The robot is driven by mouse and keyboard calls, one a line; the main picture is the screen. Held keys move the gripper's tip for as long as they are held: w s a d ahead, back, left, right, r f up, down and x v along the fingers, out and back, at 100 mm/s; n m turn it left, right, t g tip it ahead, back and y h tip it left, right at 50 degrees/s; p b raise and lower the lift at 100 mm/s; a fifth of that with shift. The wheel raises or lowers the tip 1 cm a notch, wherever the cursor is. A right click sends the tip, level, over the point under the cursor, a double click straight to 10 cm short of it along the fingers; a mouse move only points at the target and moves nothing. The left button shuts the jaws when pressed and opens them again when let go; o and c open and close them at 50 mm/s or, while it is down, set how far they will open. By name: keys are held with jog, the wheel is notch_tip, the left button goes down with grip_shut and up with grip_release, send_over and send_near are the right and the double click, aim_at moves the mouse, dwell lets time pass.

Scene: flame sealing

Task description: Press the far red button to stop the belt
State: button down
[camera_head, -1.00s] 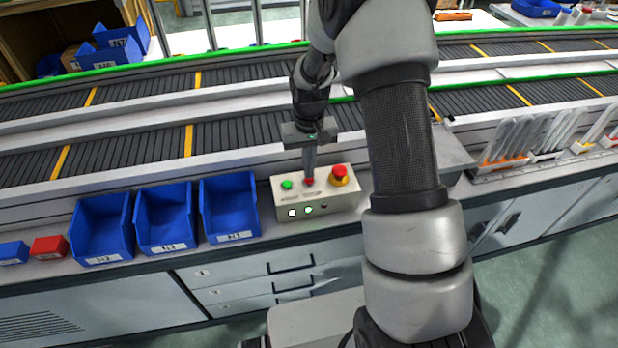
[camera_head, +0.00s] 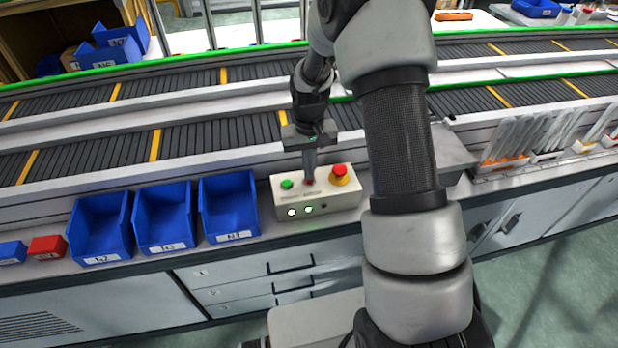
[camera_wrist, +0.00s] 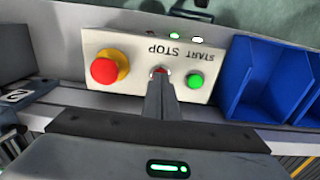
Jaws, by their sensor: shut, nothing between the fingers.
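The control box (camera_head: 335,202) is pale, on the counter in front of the belt (camera_head: 110,150). It carries a green START button (camera_head: 287,184), a small red STOP button (camera_wrist: 160,70) in the middle, and a large red mushroom button (camera_head: 339,169) on a yellow collar. My gripper (camera_head: 309,179) is shut and empty, pointing down at the small STOP button. In the wrist view, its fingertips (camera_wrist: 160,78) partly cover that button. I cannot tell whether they touch it or press it. The mushroom button (camera_wrist: 104,70) stands clear of the fingers.
Several blue bins (camera_head: 230,205) stand close to the left of the control box. A small red box (camera_head: 47,247) lies farther left. A rack with clear tubes (camera_head: 510,155) stands on the right. The counter front edge is just below the box.

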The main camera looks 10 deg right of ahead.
jog(key=shift+f, duration=0.2)
notch_tip(320, 180, up, 8)
jog(key=p, duration=0.4)
jog(key=shift+p, duration=0.4)
dwell(0.5)
jog(key=s+r+t+p, duration=0.1)
jog(key=s+r, duration=0.3)
jog(key=r, duration=0.6)
jog(key=s+r+t+p, duration=0.1)
jog(key=s+r, duration=0.3)
jog(key=r, duration=0.6)
jog(key=s+r+t+p, duration=0.1)
jog(key=s+r, duration=0.4)
jog(key=s, duration=0.3)
jog(key=s+r+t+p, duration=0.1)
jog(key=s+r+t, duration=0.1)
jog(key=s+r, duration=0.3)
jog(key=s, duration=0.4)
jog(key=shift+r+t, duration=0.25)
jog(key=shift+t, duration=0.05)
